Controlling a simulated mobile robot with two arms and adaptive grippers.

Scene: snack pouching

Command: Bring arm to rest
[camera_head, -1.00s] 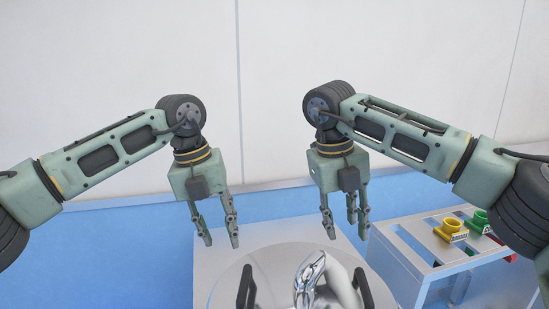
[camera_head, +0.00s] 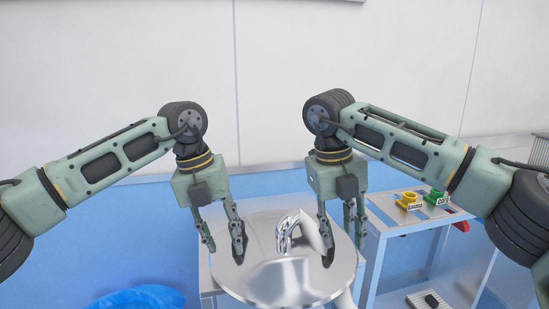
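My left gripper (camera_head: 224,250) points down with its fingers apart, over the left part of a round shiny metal disc (camera_head: 275,285). My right gripper (camera_head: 343,252) also points down with its fingers apart, over the disc's right side. I see nothing held in either gripper. Dark handle-like parts at the disc's sides are partly hidden behind the fingers, and I cannot tell whether the fingers touch them. Both arms reach in bent from the sides.
At right is a white rack (camera_head: 397,228) with a yellow holder (camera_head: 409,201) and a green holder (camera_head: 437,198). A blue bag-like thing (camera_head: 140,298) is at bottom left.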

